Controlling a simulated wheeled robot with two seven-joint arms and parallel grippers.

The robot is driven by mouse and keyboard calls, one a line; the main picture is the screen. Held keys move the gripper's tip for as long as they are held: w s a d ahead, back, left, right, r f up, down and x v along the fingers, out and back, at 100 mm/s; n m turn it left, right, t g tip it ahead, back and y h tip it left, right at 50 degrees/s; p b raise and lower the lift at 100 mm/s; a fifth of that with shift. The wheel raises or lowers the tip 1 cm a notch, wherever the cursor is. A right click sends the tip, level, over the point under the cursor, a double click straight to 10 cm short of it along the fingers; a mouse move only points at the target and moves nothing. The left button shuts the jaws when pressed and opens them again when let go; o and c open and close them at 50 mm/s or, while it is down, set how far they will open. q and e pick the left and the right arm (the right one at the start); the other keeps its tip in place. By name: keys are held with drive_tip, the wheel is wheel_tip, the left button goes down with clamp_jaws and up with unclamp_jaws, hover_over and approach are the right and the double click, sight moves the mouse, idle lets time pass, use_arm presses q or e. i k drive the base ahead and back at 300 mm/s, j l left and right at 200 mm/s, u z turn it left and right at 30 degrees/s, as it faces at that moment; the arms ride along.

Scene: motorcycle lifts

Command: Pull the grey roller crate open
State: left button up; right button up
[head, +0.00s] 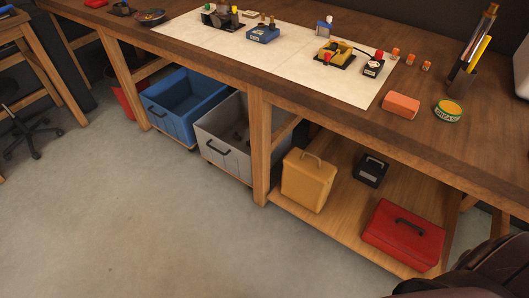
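The grey roller crate (222,152) is under the wooden workbench, between the blue crate and a bench leg. Its front wall faces the open floor and carries a dark handle (217,147). Some dark items lie inside it, too small to make out. The bench top hides its back part. Neither of my grippers shows in the head view. A dark rounded shape, which may be part of my own arm, fills the bottom right corner.
A blue crate (173,126) stands left of the grey one. A bench leg (260,150) stands close at its right. A lower shelf holds a yellow canister (308,181), a black box (371,170) and a red toolbox (403,235). The concrete floor (120,220) in front is clear.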

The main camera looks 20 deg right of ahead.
sight(214, 131)
drive_tip(key=z, duration=0.2)
drive_tip(key=i+j+u, duration=0.2)
drive_tip(key=i, duration=0.25)
drive_tip(key=i+j+u, duration=0.2)
drive_tip(key=i, duration=0.25)
